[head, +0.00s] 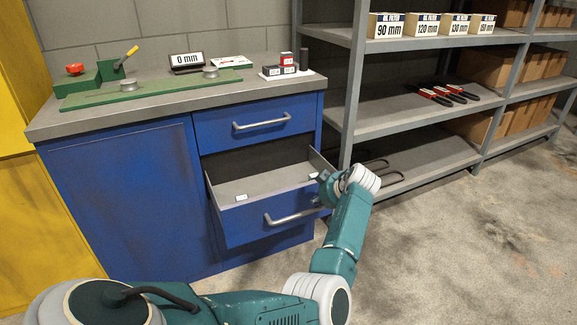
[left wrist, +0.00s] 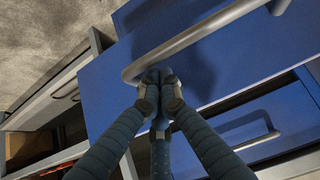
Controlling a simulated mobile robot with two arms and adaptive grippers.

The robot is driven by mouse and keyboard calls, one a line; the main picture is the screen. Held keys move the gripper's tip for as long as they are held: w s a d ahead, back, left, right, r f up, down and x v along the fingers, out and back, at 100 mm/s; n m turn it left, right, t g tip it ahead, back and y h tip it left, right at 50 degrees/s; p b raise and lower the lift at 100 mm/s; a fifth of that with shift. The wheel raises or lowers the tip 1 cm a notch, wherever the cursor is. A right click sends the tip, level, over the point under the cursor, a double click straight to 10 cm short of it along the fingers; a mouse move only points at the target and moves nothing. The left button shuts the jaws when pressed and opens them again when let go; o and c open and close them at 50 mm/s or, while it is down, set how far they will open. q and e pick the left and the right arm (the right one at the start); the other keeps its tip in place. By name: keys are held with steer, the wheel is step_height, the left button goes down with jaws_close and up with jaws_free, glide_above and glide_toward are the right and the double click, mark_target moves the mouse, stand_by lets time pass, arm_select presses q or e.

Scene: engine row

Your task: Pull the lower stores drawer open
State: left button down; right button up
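The lower stores drawer (head: 270,213) of the blue cabinet stands well out, its grey inside showing with small white pieces in it. Its grey bar handle (head: 290,217) runs across the front; in the left wrist view the handle (left wrist: 205,32) crosses the top. My left gripper (head: 324,190) is at the handle's right end. The upper drawer (head: 256,127) above is shut. My right gripper is not in view.
A grey shelf rack (head: 400,119) stands close to the right of the cabinet, with labelled boxes (head: 432,25) and red-handled tools (head: 447,94). The worktop (head: 130,107) holds a green fixture and small items. Floor in front at right is clear.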

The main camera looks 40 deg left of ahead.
arm_select(q)
steer(key=v, duration=1.1)
steer(key=shift+s+d+r, duration=0.2)
steer(key=shift+r, duration=0.05)
